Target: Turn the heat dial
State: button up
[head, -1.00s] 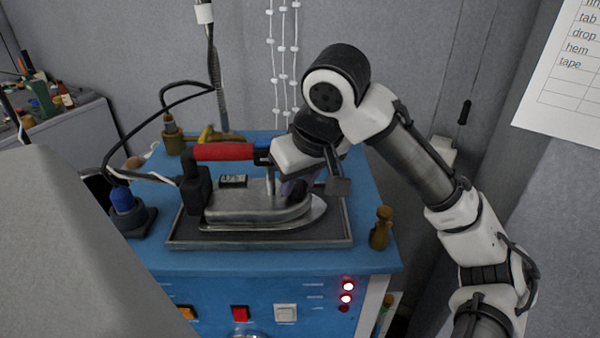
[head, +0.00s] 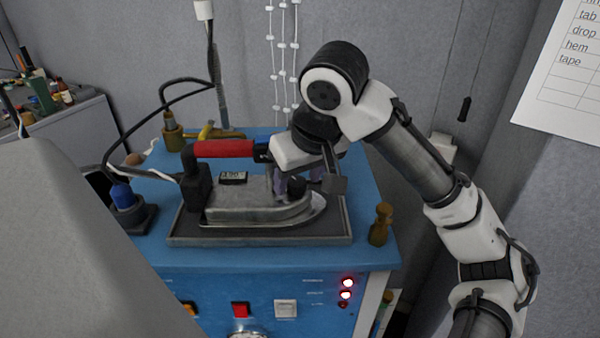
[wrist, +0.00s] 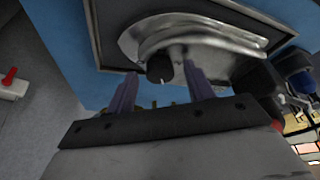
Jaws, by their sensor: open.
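A steel iron (head: 255,205) with a red handle (head: 225,149) rests flat on a grey-rimmed tray (head: 190,240). Its heat dial is a small black knob (head: 296,186) on the iron's right part. In the wrist view the dial (wrist: 160,68) shows a short white mark on its face. My gripper (head: 298,180) is over the right part of the iron, pointing down. Its two purple fingers are open, one on each side of the dial in the wrist view (wrist: 160,75), with gaps visible. I cannot tell their exact height against the dial. A small display (head: 233,177) carries digits I cannot read surely.
The tray stands on a blue cabinet (head: 215,258) with red and white switches and two lit red lamps. A wooden peg (head: 381,225) stands right of the tray. A blue-topped bottle (head: 123,196) and black cable are at left. A grey wall stands behind.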

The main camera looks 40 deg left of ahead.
jog(key=shift+r, duration=0.1)
jog(key=b+v, duration=0.1)
jog(key=v, duration=1.2)
jog(key=shift+r, duration=0.3)
jog(key=shift+s+d, duration=0.1)
